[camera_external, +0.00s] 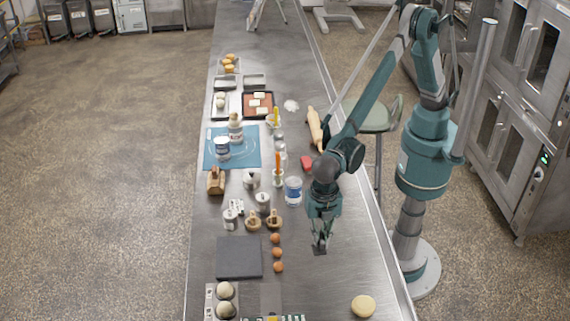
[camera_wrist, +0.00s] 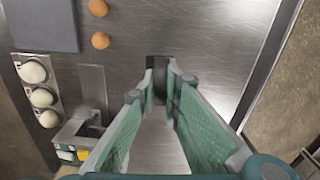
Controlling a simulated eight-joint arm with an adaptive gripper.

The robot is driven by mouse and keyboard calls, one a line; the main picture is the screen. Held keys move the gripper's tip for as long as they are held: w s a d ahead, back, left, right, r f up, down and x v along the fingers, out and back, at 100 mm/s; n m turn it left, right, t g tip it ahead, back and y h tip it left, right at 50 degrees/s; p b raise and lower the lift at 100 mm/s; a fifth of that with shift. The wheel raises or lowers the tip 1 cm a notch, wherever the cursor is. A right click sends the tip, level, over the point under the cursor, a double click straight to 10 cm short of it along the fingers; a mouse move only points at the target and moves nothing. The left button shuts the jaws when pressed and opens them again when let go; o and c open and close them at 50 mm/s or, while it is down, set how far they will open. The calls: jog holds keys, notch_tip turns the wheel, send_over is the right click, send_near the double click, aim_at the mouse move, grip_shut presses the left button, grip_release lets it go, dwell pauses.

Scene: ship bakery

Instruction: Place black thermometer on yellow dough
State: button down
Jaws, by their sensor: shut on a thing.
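The yellow dough (camera_external: 363,305) is a pale round piece lying on the steel counter at the lower right in the external view. I cannot see it in the wrist view, where my gripper covers part of the counter. My gripper (camera_external: 320,244) points down over the counter, behind and left of the dough. It is shut on the black thermometer (camera_external: 319,251), a small dark thing at the fingertips. The thermometer also shows between the fingertips in the wrist view (camera_wrist: 158,76), partly hidden by them. It is apart from the dough; its height above the counter is hard to tell.
A dark slate (camera_external: 239,257) and several brown eggs (camera_external: 277,253) lie to the left. A tray of dough balls (camera_wrist: 40,96) is at the lower left. The counter around the dough is clear.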

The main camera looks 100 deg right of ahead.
notch_tip(320, 180, up, 3)
jog(key=m, duration=0.1)
send_over(365, 302)
jog(key=shift+b, duration=0.4)
jog(key=shift+f, duration=0.1)
notch_tip(365, 302, down, 6)
jog(key=shift+p, duration=0.3)
jog(key=shift+f, duration=0.15)
jog(key=shift+f, duration=1.8)
jog(key=shift+f, duration=0.15)
jog(key=c, duration=2.5)
grip_release()
jog(key=shift+d, duration=0.1)
jog(key=shift+r, duration=0.2)
